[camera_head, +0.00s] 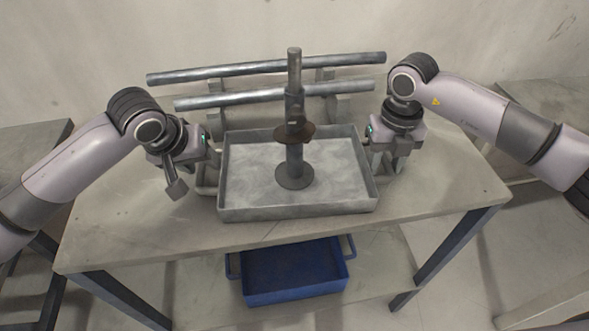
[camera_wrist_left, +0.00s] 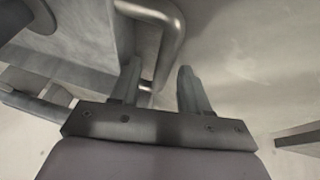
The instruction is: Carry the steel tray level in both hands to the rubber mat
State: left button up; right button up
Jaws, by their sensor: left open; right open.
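The steel tray (camera_head: 235,209) sits level on the table, with a dark upright post on a round base (camera_head: 294,177) standing inside it. My left gripper (camera_head: 208,170) is at the tray's left side, open. In the left wrist view, the tray's bent handle (camera_wrist_left: 172,42) runs down toward the gap between the open fingers (camera_wrist_left: 160,88); contact cannot be told. The tray wall (camera_wrist_left: 85,45) is beside it. My right gripper (camera_head: 385,166) is open at the tray's right side; its handle there is mostly hidden. I cannot make out a rubber mat.
Two steel pipes (camera_head: 262,68) lie on supports behind the tray. The worn table (camera_head: 440,190) is bare in front and at the right. A blue crate (camera_head: 295,297) is below the table's front edge. Other tables stand at left (camera_head: 30,140) and right (camera_head: 540,120).

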pick_arm(q)
grip_shut()
pick_arm(e)
grip_shut()
dwell(0.9)
pick_arm(q)
jog(key=shift+w+r, duration=0.1)
jog(key=shift+r, duration=0.2)
pick_arm(e)
jog(key=shift+w+r, duration=0.1)
jog(key=shift+r, duration=0.15)
